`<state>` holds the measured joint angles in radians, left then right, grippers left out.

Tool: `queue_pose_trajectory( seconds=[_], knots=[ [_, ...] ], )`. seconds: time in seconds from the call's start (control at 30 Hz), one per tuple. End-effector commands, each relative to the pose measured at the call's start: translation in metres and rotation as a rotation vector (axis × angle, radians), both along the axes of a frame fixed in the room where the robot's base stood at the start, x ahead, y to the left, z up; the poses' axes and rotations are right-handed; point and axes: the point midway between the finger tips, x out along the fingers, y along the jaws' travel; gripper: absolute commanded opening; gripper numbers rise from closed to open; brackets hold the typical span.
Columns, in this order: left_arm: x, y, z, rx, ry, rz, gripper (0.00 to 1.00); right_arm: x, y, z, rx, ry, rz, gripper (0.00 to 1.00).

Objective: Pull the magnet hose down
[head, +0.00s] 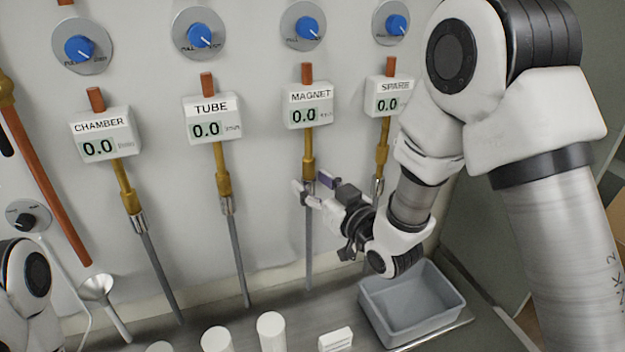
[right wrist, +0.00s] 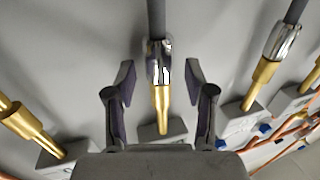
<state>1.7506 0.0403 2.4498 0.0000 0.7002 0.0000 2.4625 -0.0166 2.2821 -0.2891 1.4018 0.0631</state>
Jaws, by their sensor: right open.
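The magnet hose (head: 309,240) is a thin grey hose hanging straight down from the brass fitting (head: 308,152) under the MAGNET meter (head: 308,108). Its silver collar sits at the fitting's lower end. My right gripper (head: 313,186) is at the collar's height, with its fingers at either side of the hose. In the right wrist view the gripper (right wrist: 159,82) is open, and the silver collar (right wrist: 158,62) and brass tip (right wrist: 161,105) lie between the fingers, with gaps on both sides. The grey hose (right wrist: 156,18) runs off the top there. My left gripper is not in view.
The SPARE hose and fitting (head: 382,145) hang close on the right, beside my right arm. The TUBE hose (head: 236,250) and CHAMBER hose (head: 160,265) hang to the left. A grey bin (head: 366,305), white cylinders (head: 271,331) and a white box (head: 336,340) stand below on the bench.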

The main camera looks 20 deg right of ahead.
Motion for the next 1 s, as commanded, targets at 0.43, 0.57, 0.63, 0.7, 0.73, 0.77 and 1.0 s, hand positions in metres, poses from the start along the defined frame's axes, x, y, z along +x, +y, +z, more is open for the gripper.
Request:
queue_pose_trajectory(
  seconds=[0.43,0.57,0.63,0.7,0.73,0.77,1.0],
  knots=[
    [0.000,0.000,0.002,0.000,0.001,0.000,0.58,0.005,0.002,-0.001,0.001,0.000,0.000,0.00],
    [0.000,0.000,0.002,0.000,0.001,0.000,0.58,0.005,0.002,-0.001,0.001,0.000,0.000,0.00],
    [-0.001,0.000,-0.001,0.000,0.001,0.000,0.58,0.005,0.002,-0.004,0.001,0.000,0.000,0.00],
    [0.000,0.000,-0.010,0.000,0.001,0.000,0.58,0.005,0.001,-0.013,0.001,0.000,0.000,0.00],
    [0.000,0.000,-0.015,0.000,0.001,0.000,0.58,0.005,0.001,-0.018,0.001,0.001,0.000,0.00],
    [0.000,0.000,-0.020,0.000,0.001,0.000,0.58,0.005,0.002,-0.024,0.001,0.001,0.000,0.00],
    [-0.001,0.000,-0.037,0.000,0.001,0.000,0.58,0.004,0.002,-0.043,0.000,0.004,0.000,0.00]
  ],
)
